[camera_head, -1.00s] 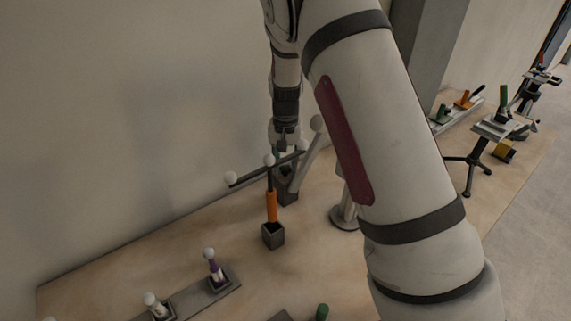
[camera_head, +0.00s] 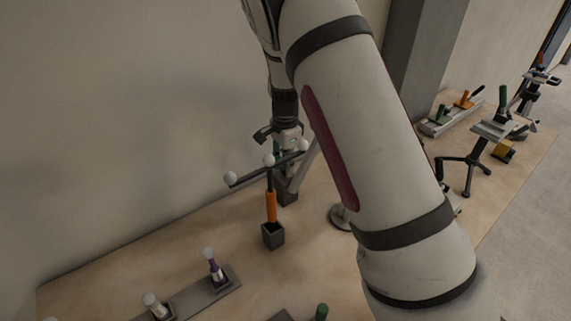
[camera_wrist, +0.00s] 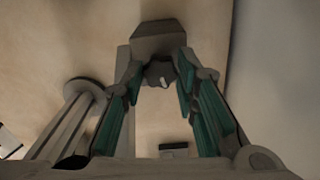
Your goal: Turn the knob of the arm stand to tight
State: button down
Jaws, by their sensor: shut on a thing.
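My gripper (camera_head: 284,155) points down at the back of the table, near the wall. In the wrist view its two teal-padded fingers (camera_wrist: 163,82) stand on both sides of a small dark knob (camera_wrist: 158,72), shut on it. The knob sits at a dark grey block of the arm stand (camera_wrist: 158,38). In the head view the dark foot of the stand (camera_head: 286,191) shows below the gripper; the knob is hidden there. I cannot read any tight or loose mark.
A round-based post (camera_head: 341,217) stands right of the stand. A rail with small tools (camera_head: 190,296) lies front left. My arm hides the middle right.

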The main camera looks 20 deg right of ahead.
jog(key=m, duration=0.5)
dwell(0.5)
jog(key=c, duration=1.2)
grip_release()
jog(key=shift+c, duration=0.2)
jog(key=shift+r, duration=0.1)
notch_tip(320, 180, up, 12)
